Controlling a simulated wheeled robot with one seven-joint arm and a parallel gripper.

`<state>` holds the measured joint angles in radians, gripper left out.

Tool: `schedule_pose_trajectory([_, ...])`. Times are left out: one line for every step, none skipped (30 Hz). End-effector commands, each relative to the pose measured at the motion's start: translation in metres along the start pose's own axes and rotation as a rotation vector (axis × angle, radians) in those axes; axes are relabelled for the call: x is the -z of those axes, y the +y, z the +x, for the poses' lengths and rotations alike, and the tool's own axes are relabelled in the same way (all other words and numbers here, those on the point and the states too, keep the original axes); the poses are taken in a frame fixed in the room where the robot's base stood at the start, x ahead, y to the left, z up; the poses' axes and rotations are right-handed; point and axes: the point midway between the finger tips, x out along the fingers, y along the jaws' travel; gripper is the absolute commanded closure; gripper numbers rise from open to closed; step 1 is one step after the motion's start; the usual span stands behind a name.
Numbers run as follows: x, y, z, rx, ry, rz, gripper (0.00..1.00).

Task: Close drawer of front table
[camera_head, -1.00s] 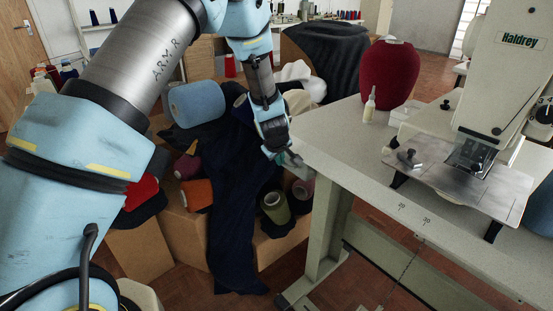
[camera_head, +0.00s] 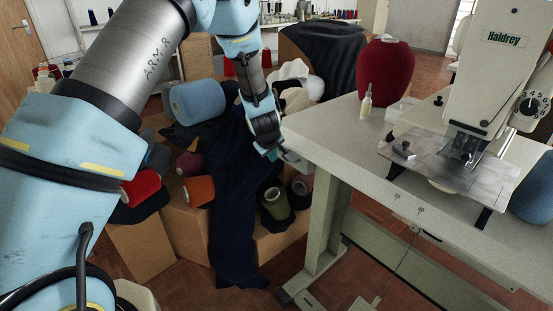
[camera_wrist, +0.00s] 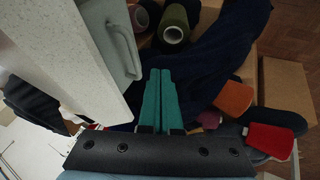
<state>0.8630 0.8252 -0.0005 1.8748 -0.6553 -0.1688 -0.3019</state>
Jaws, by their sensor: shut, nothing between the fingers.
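The front table (camera_head: 345,143) is white and carries a sewing machine. A grey drawer front (camera_wrist: 108,35) with a pale bar handle (camera_wrist: 124,48) shows beside the table's white edge in the wrist view. In the head view only a small grey piece (camera_head: 291,157) shows under the table's left corner. How far the drawer stands out cannot be told. My gripper (camera_head: 272,155) is beside that corner, just left of the grey piece. Its teal fingers (camera_wrist: 160,72) are shut and empty, apart from the handle in the wrist view. The drawer's inside is hidden.
Cardboard boxes (camera_head: 183,238) with yarn cones and dark cloth (camera_head: 233,235) stand below and left of my gripper. Floor shows by the table leg (camera_head: 325,220).

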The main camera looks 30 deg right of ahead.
Motion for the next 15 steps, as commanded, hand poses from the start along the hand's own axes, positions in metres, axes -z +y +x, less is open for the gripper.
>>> schedule_pose_trajectory([0.001,0.001,-0.007,-0.002,0.001,0.001,1.00])
schedule_pose_trajectory([0.001,0.002,-0.011,-0.003,0.001,0.001,1.00])
schedule_pose_trajectory([0.000,0.001,-0.016,-0.003,0.001,0.001,1.00])
schedule_pose_trajectory([0.000,0.001,-0.020,-0.002,0.001,0.002,1.00])
schedule_pose_trajectory([0.000,0.001,-0.024,-0.003,0.001,0.002,1.00])
schedule_pose_trajectory([0.000,0.001,-0.030,-0.002,0.001,0.002,1.00])
schedule_pose_trajectory([0.000,0.001,-0.035,-0.002,0.001,0.002,1.00])
schedule_pose_trajectory([0.001,0.001,-0.040,-0.002,0.001,0.002,1.00])
schedule_pose_trajectory([0.000,0.001,-0.046,-0.002,0.001,0.002,1.00])
schedule_pose_trajectory([0.000,0.001,-0.051,-0.003,0.001,0.002,1.00])
schedule_pose_trajectory([0.000,0.001,-0.056,-0.003,0.001,0.002,1.00])
schedule_pose_trajectory([0.000,0.002,-0.064,-0.003,0.002,0.003,1.00])
schedule_pose_trajectory([0.000,0.001,-0.069,-0.002,0.001,0.002,1.00])
schedule_pose_trajectory([0.000,0.001,-0.074,-0.003,0.001,0.002,1.00])
schedule_pose_trajectory([0.000,0.001,-0.079,-0.002,0.000,0.001,1.00])
